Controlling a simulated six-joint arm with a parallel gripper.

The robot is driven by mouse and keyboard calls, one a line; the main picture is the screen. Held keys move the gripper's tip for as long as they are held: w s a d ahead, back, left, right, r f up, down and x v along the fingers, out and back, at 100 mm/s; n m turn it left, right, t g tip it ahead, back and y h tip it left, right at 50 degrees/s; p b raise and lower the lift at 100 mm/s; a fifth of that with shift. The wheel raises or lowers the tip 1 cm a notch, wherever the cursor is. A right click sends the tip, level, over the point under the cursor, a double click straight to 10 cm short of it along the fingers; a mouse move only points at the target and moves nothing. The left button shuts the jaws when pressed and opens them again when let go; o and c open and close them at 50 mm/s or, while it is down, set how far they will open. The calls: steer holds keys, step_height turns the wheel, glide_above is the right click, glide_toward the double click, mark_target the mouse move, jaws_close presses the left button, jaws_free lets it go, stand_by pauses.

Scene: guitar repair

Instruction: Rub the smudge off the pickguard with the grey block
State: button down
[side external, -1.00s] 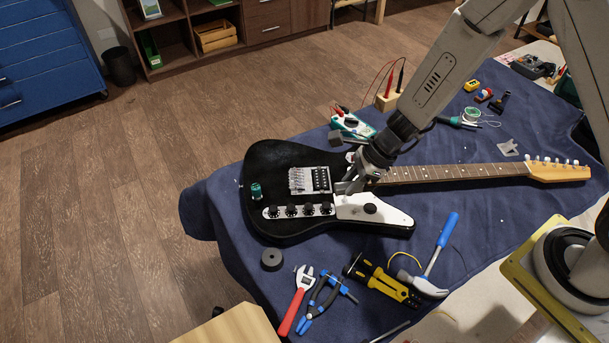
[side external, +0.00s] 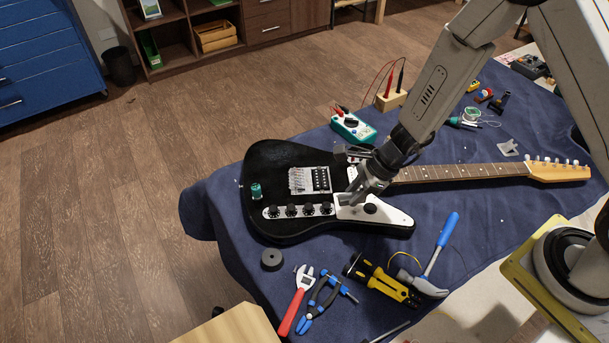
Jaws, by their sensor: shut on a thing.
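The white pickguard (side external: 393,216) lies on the lower right part of the black guitar body (side external: 270,170). A dark, roundish smudge (side external: 370,208) shows on it. My gripper (side external: 350,198) points down and left at the pickguard's upper left end, just left of the smudge. It is shut on the grey block, which is small and mostly hidden at the fingertips. I cannot tell whether the block touches the pickguard.
The guitar neck (side external: 455,173) runs right across the blue cloth (side external: 225,205). Knobs (side external: 291,210) and the bridge (side external: 299,181) sit left of my gripper. A multimeter (side external: 352,126) stands behind.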

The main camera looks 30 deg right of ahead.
steer(key=shift+f, duration=1.65)
steer(key=c, duration=1.2)
jaws_free()
jaws_close()
